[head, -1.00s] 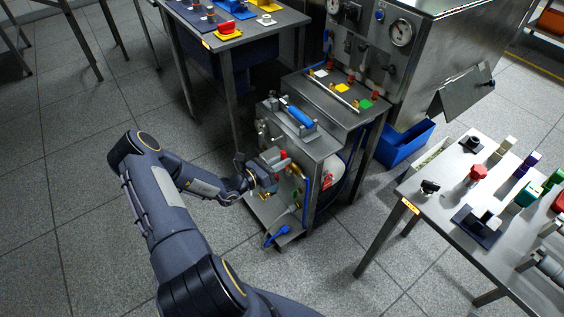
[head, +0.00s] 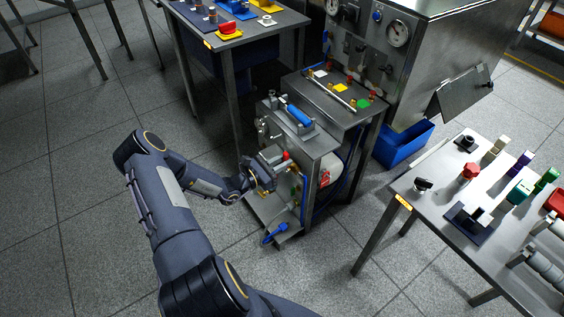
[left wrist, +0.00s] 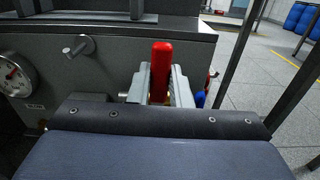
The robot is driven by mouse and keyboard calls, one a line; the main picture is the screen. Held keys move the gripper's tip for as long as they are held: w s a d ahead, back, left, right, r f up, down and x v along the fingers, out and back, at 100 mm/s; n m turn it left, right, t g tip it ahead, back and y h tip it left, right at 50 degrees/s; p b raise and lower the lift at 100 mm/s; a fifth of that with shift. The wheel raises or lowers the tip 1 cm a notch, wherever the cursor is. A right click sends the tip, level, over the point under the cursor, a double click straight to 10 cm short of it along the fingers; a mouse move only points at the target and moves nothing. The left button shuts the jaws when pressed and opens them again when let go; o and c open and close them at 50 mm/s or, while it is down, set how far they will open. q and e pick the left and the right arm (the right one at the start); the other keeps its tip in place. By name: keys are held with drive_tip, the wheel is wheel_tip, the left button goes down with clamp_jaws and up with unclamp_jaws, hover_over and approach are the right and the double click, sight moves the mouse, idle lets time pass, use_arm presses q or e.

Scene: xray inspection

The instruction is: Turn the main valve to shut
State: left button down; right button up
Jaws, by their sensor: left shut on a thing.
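A red valve handle (left wrist: 161,72) stands upright in the left wrist view, in front of the grey cabinet face. My left gripper (left wrist: 160,88) is shut on it, with one finger on each side of the red grip. In the head view my left gripper (head: 279,158) is at the open side of the low metal cabinet (head: 318,143), and a small part of the red handle (head: 286,155) shows at its tip. The lower part of the handle and its pivot are hidden. My right gripper is in no view.
A blue-handled part (head: 299,116) lies on the cabinet top, and another blue handle (head: 276,234) is low at its front. A gauge (left wrist: 14,76) sits left of the gripper. A worktable (head: 432,190) stands at right; open floor lies left.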

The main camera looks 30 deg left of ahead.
use_arm(q)
drive_tip(key=shift+d+f, duration=0.1)
drive_tip(key=c, duration=1.3)
unclamp_jaws()
drive_tip(key=p+v, duration=0.1)
drive_tip(key=v, duration=0.7)
